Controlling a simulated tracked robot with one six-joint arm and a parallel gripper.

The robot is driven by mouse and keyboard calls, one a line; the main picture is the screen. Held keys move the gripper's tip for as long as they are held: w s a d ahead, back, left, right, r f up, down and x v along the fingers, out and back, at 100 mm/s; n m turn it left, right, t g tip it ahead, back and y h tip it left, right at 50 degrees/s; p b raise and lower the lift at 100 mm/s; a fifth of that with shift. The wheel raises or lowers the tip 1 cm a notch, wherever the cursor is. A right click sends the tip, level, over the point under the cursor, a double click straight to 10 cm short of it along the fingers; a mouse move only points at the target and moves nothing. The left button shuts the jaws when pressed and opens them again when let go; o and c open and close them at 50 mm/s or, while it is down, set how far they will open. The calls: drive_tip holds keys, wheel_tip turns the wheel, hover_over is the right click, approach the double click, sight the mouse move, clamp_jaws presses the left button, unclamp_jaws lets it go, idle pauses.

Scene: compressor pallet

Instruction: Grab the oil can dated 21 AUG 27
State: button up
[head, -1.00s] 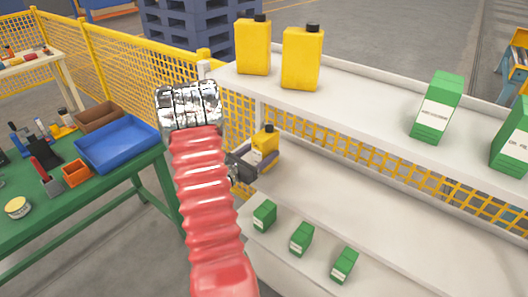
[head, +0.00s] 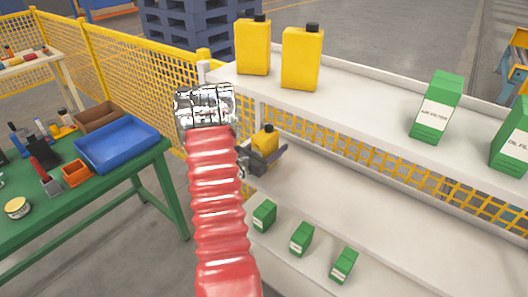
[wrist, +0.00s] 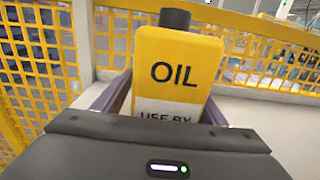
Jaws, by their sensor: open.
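A yellow oil can (head: 265,139) with a dark cap stands on the middle shelf, near its left end. The same can (wrist: 178,62) fills the centre of the wrist view, reading "OIL" and "USE BY"; its date is hidden behind my gripper body. My gripper (head: 266,161) is open in front of it, with one finger on each side of the can's lower part. I cannot tell whether the fingers touch it. Two more yellow cans, a left one (head: 253,48) and a right one (head: 302,58), stand on the top shelf, with no readable date.
Green filter boxes (head: 437,108) stand on the top shelf (head: 365,97), and several small green boxes (head: 302,238) on the bottom one. Yellow mesh fencing (wrist: 40,60) is close behind and left of the can. A green table (head: 110,187) with a blue tray (head: 117,145) stands left.

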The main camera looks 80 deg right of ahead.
drive_tip(key=shift+c, duration=0.2)
drive_tip(key=shift+r, duration=0.1)
clamp_jaws()
idle(0.7)
